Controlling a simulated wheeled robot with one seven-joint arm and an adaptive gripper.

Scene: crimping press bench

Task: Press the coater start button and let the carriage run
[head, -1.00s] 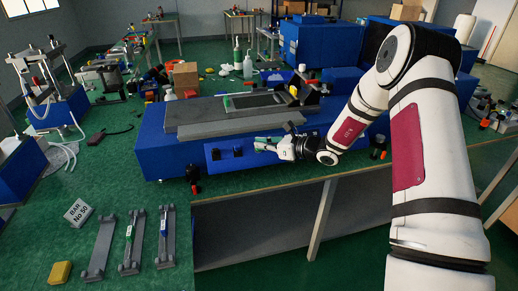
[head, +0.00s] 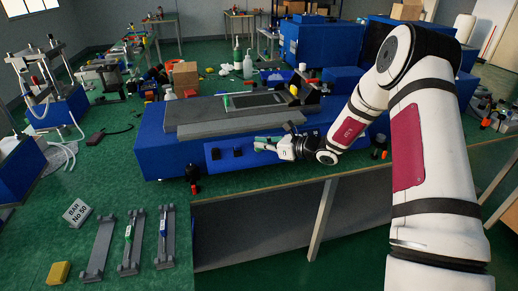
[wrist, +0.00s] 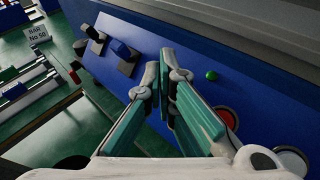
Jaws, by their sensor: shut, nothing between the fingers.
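The coater is a long blue machine (head: 158,152) with a grey bed (head: 200,127) on top, in the middle of the head view. Its sloped blue front panel (head: 215,160) carries two dark blocky switches (wrist: 122,52), a small green lamp or button (wrist: 212,75), a red button in a pale ring (wrist: 229,117) and a pale round button (wrist: 292,160). My gripper (head: 260,143) is over the front panel; its green-padded fingers also show in the wrist view (wrist: 161,76), shut and empty. The fingertips appear between the switches and the green dot. Contact with the panel cannot be told. I cannot clearly pick out the carriage.
Grey bar racks (head: 130,243), a "BAR No 50" sign (head: 76,212) and a yellow block (head: 59,273) lie at the lower left. A dark plate (head: 257,99) lies on the coater. Blue machines stand behind.

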